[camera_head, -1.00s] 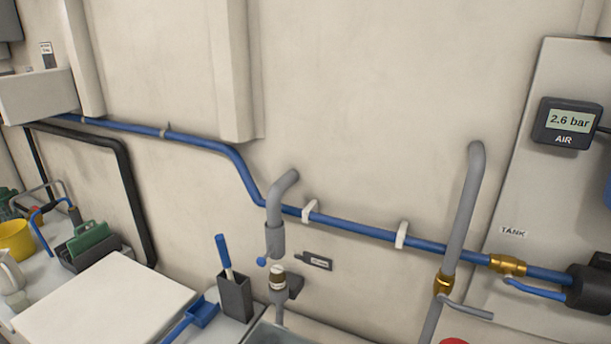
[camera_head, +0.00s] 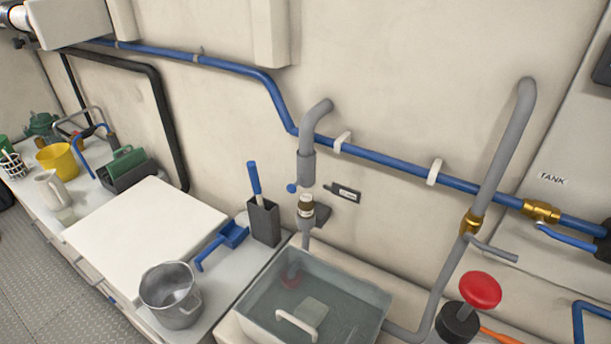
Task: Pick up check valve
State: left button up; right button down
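A short fitting with a pale, dark-banded body (camera_head: 306,206), which may be the check valve, sits upright on a grey pipe stub above the sink. A grey hose end (camera_head: 307,165) hangs just above it, with a small gap between them. A dark bracket is beside the fitting on its right. A small dark tag (camera_head: 343,193) is on the wall to the right. Neither of my grippers is in view.
A water-filled sink (camera_head: 237,305) lies below the fitting. A dark holder (camera_head: 264,222) with a blue-handled brush, a blue scoop (camera_head: 234,235), a metal bucket (camera_head: 171,295) and a white board (camera_head: 145,228) are left. A red knob (camera_head: 481,290) stands right.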

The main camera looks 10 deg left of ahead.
aim_at(306, 205)
jog(key=k+j+z, duration=0.2)
jog(key=j+z, duration=0.25)
jog(key=k+j+z, duration=0.2)
jog(key=z, duration=0.2)
jog(key=k+j, duration=0.05)
jog(key=j, duration=0.05)
